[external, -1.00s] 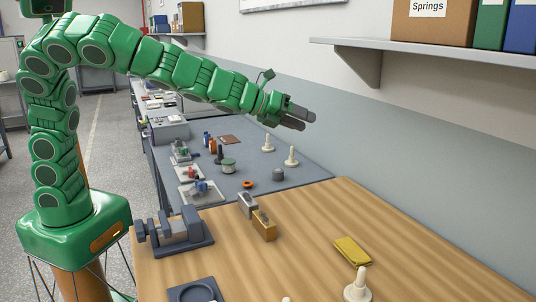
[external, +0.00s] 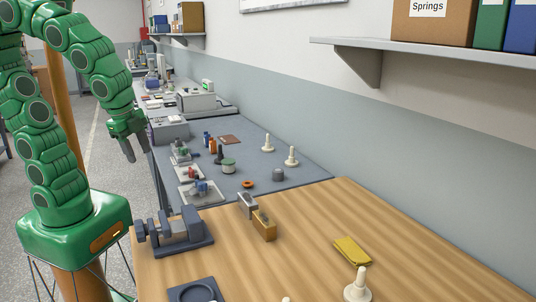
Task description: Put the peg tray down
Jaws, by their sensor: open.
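My gripper (external: 137,152) is open, with its fingers pointing down. It appears beside the left edge of the grey bench, and nothing shows between its fingers. Another pale tray (external: 176,160) with small parts lies farther back. I cannot tell which of these is the peg tray. White pegs on round bases stand on the bench (external: 292,157), and one stands on the wooden table (external: 357,288).
A dark vise (external: 182,232), a metal block (external: 247,205), a brown block (external: 264,226) and a yellow pad (external: 352,251) are on the wooden table. A dark plate with a round recess (external: 178,294) is cut off below. The table's middle is clear. A wall shelf (external: 420,50) overhangs at right.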

